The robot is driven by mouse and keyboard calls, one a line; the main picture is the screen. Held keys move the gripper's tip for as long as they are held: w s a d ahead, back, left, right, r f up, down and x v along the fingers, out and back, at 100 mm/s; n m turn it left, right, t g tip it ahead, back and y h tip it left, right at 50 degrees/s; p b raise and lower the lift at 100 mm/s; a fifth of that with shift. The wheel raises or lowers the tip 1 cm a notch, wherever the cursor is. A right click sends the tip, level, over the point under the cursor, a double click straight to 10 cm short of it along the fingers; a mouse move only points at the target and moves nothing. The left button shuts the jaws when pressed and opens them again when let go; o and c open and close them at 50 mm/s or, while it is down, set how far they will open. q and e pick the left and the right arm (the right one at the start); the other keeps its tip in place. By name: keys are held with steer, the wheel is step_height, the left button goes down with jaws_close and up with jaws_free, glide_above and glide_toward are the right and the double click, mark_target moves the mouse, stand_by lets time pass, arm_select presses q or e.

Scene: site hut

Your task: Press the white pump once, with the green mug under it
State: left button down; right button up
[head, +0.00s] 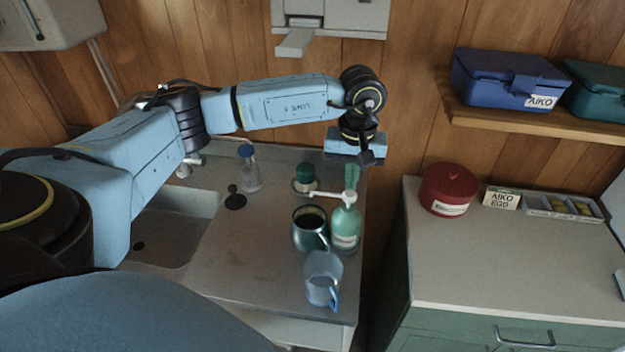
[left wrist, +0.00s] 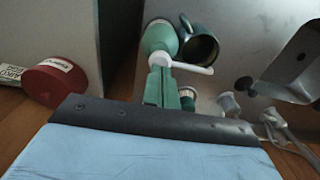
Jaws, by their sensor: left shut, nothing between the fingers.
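The green pump bottle (head: 346,229) stands upright near the counter's right end, its white pump head (head: 350,197) on top and the spout pointing left. The dark green mug (head: 309,236) stands upright just left of the bottle; it also shows in the left wrist view (left wrist: 201,47). I cannot tell whether the spout tip is right over its opening. My left gripper (head: 352,184) points down just above the pump head, green fingers shut and empty. In the left wrist view the fingertips (left wrist: 160,68) are close to the white pump (left wrist: 185,66); contact is unclear. My right gripper is out of view.
A translucent blue mug (head: 322,277) stands in front of the bottle. A dark green-lidded jar (head: 305,176) and a blue-capped bottle (head: 249,170) stand behind. The sink (head: 170,235) is at left. A red tin (head: 449,188) sits on the cabinet at right, beyond a gap.

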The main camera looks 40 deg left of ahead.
mark_target(349, 193)
arm_select(q)
steer(key=shift+f, duration=0.1)
steer(key=shift+f+b, duration=1.45)
steer(key=shift+f, duration=0.05)
steer(key=shift+r+p, duration=0.65)
steer(key=shift+r, duration=0.85)
step_height(349, 193, up, 6)
steer(key=p, duration=0.3)
